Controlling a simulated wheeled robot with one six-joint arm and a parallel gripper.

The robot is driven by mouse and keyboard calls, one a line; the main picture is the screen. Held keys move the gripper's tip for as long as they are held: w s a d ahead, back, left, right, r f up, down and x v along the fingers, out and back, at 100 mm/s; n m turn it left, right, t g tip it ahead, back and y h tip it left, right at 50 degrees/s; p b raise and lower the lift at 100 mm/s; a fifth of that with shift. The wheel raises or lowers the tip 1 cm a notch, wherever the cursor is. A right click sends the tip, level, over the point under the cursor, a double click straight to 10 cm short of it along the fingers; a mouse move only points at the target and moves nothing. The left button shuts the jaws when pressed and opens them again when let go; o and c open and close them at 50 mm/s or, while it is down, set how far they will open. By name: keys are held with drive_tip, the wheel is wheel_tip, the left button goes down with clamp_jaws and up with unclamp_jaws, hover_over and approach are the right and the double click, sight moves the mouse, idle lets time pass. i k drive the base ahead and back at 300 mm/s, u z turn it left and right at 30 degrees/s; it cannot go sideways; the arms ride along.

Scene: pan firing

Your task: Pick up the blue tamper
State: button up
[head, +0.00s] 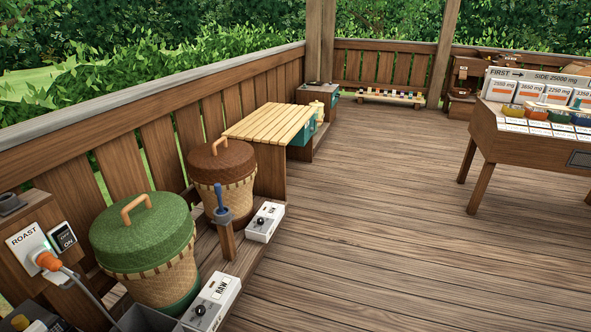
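The blue tamper (220,196) stands upright, its slim blue handle pointing up. Its lower end meets a grey holder (222,216) on top of a short wooden post (228,242). The post stands in front of the brown-lidded basket (222,165), at the low platform's front side. My gripper is not in view.
A green-lidded basket (143,235) stands left of the post. Two white switch boxes, one labelled RAW (212,300) and another (265,222), sit along the platform edge. A slatted bench (262,122) is behind. The deck floor (380,220) to the right is clear up to a table (520,150).

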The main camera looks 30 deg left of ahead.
sight(217, 187)
drive_tip(key=u, duration=0.15)
drive_tip(key=i, duration=1.95)
drive_tip(key=u, duration=1.15)
drive_tip(key=i, duration=1.4)
drive_tip(key=u, duration=1.2)
drive_tip(key=i, duration=0.45)
drive_tip(key=u, duration=0.15)
